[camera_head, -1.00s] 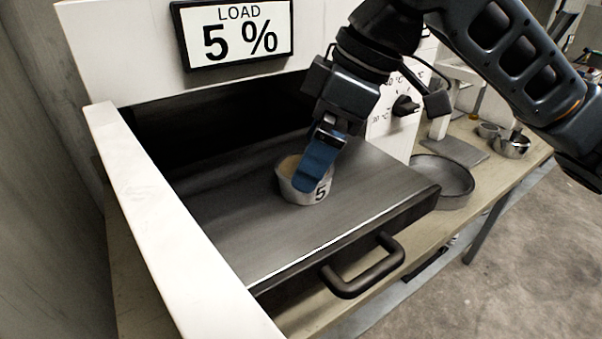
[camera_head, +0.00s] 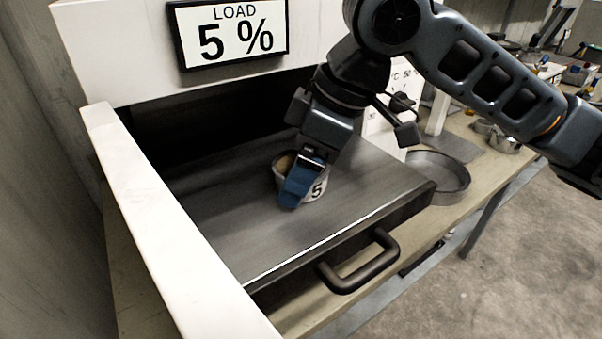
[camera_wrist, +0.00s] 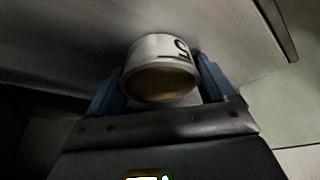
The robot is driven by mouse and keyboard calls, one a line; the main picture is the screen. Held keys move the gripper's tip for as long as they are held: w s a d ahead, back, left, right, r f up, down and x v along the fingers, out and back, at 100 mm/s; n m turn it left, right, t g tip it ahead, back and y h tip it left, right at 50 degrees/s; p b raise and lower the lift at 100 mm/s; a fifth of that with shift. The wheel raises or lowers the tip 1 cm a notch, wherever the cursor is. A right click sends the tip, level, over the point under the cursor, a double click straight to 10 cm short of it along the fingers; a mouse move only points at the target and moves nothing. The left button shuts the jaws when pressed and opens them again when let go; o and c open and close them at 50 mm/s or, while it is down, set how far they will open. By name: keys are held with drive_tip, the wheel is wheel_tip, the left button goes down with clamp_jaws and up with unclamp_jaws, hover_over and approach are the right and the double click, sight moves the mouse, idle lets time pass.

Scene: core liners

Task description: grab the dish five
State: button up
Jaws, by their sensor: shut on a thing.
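Dish five (camera_head: 318,188) is a small pale round dish with a black 5 on its side and a tan inside. It is at the drawer tray (camera_head: 240,230); I cannot tell whether it touches the tray surface. My gripper (camera_head: 297,182) comes down on it from above, its blue fingers shut on the dish. In the wrist view the dish (camera_wrist: 160,50) sits between the two blue fingers of my gripper (camera_wrist: 162,92), its opening facing the camera and the 5 on its upper right side. The near finger hides part of the dish in the head view.
The tray is pulled out of a white machine with a load display (camera_head: 230,32) reading 5 %. A black handle (camera_head: 360,265) is on its front. A round metal pan (camera_head: 440,180) stands on the bench to the right, with small bowls (camera_head: 503,140) beyond.

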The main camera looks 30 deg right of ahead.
drive_tip(key=shift+c, duration=1.1)
drive_tip(key=shift+r, duration=0.1)
